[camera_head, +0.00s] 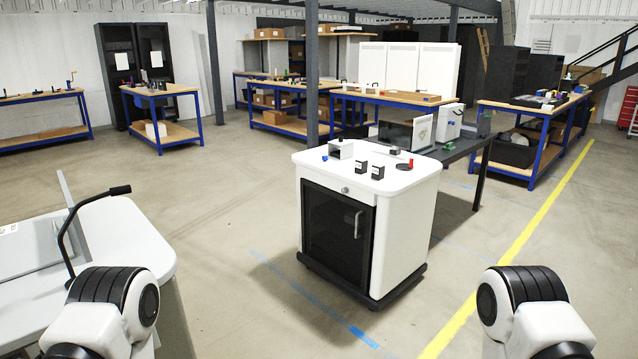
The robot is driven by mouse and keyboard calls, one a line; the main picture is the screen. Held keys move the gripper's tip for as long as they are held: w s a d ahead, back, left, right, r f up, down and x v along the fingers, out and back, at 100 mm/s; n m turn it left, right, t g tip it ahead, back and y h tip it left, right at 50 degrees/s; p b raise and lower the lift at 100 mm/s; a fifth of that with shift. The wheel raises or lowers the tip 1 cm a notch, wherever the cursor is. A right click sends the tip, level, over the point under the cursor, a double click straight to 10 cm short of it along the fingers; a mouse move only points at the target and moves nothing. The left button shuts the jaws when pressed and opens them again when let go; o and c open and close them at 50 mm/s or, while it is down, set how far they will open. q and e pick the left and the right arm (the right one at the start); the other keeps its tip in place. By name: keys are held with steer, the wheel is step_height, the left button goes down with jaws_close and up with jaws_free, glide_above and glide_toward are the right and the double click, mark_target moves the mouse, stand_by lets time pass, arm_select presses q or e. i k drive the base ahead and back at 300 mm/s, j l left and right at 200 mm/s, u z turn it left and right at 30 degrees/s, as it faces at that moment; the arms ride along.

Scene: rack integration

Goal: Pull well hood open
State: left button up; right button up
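At the left edge stands a white rounded unit (125,238) with a grey sloped panel (28,243) on top. A thin upright pale plate (67,190) and a black bent bar with a thick grip end (88,205) rise from it. This may be the well hood, but no label confirms it, and I cannot tell whether it is open. My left arm shows at the bottom left, in front of the unit and overlapping its lower part. My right arm shows at the bottom right. Both grippers are outside the picture.
A white cabinet (408,215) with a dark glass door (338,236) stands ahead on a black base, small black items on top. Blue-legged workbenches (510,108) stand behind. Open floor (225,240) lies between the left unit and the cabinet. A yellow line (500,270) runs along the right.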

mark_target(346, 146)
steer(key=i, duration=1.85)
steer(key=i+j, duration=0.1)
steer(key=i, duration=1.7)
steer(key=l+z, duration=0.05)
steer(key=l, duration=0.05)
